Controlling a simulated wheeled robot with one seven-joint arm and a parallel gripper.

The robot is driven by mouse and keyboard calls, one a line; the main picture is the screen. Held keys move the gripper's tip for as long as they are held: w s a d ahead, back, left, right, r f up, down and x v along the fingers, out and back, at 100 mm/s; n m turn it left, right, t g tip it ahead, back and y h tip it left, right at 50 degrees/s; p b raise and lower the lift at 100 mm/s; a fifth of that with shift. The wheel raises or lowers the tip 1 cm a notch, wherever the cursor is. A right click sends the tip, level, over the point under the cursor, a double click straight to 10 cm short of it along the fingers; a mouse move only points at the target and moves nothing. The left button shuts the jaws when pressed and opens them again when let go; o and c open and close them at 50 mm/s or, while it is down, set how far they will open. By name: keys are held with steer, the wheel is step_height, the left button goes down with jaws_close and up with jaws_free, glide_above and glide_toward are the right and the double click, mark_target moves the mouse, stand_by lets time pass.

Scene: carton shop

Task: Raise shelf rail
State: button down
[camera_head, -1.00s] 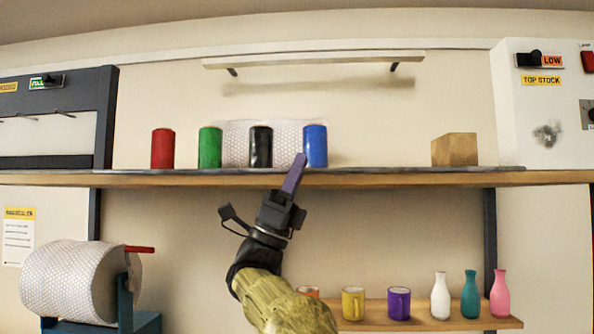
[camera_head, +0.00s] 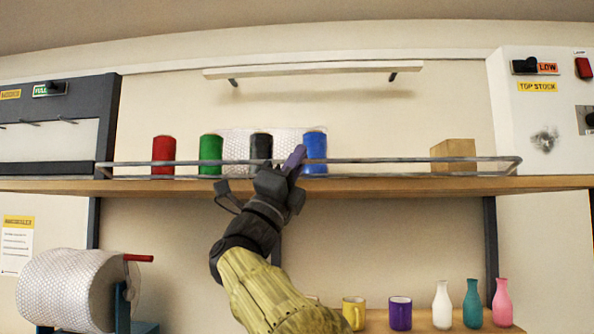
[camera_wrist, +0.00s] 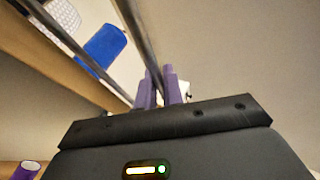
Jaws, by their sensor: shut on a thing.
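The shelf rail (camera_head: 380,161) is a thin grey metal bar in front of the upper shelf (camera_head: 400,187). In the head view it stands above the shelf's front edge, crossing in front of the cans, with its ends bent back to the shelf. My gripper (camera_head: 292,161) reaches up from below with its purple fingers at the rail, just left of the blue can (camera_head: 315,150). In the wrist view the purple fingers (camera_wrist: 161,88) are shut on the rail (camera_wrist: 138,38). The exact grip is partly hidden behind the gripper body.
Red (camera_head: 163,152), green (camera_head: 211,150) and black (camera_head: 261,146) cans and a wooden block (camera_head: 454,153) stand on the upper shelf. Mugs and bottles stand on the lower shelf (camera_head: 465,326). A bubble-wrap roll (camera_head: 65,290) is at lower left.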

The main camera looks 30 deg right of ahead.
steer(key=r+n+t+y+p, duration=0.1)
steer(key=n+y+p, duration=0.1)
steer(key=w+n+t+y+p, duration=0.1)
steer(key=n+y+p, duration=0.1)
steer(key=d+r+n+t+y+p, duration=0.1)
steer(key=n+y+p, duration=0.1)
steer(key=p, duration=0.1)
steer(key=shift+w+r+y, duration=0.25)
steer(key=shift+r+y, duration=0.1)
steer(key=shift+y, duration=0.05)
steer(key=shift+f, duration=0.15)
steer(key=c, duration=1.5)
jaws_free()
steer(key=b+v, duration=0.6)
steer(key=v, duration=1.1)
steer(key=shift+s+a+f, duration=0.1)
steer(key=shift+a, duration=0.1)
